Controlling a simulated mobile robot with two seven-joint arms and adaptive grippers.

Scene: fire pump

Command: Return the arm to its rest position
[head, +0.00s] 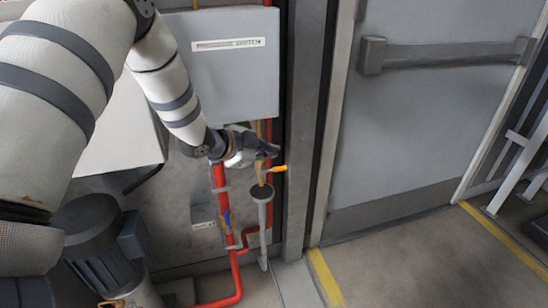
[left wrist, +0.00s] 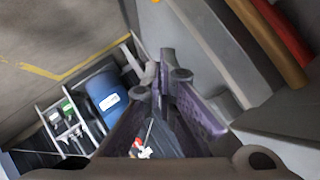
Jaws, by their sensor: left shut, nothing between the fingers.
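My left arm comes in from the upper left of the head view and reaches down to the pipes below the grey box. My left gripper (head: 268,151) is at its end, just above a small yellow handle (head: 278,169). I cannot tell whether it touches the handle. In the left wrist view the two fingers of the left gripper (left wrist: 166,84) come together with nothing held between them. My right gripper is not in view.
A grey switch box (head: 232,75) is on the wall behind my arm. Red pipes (head: 236,270) run below it. A dark motor (head: 98,235) stands lower left. A grey door (head: 420,110) with a push bar is right. The left wrist view shows a blue barrel (left wrist: 103,92).

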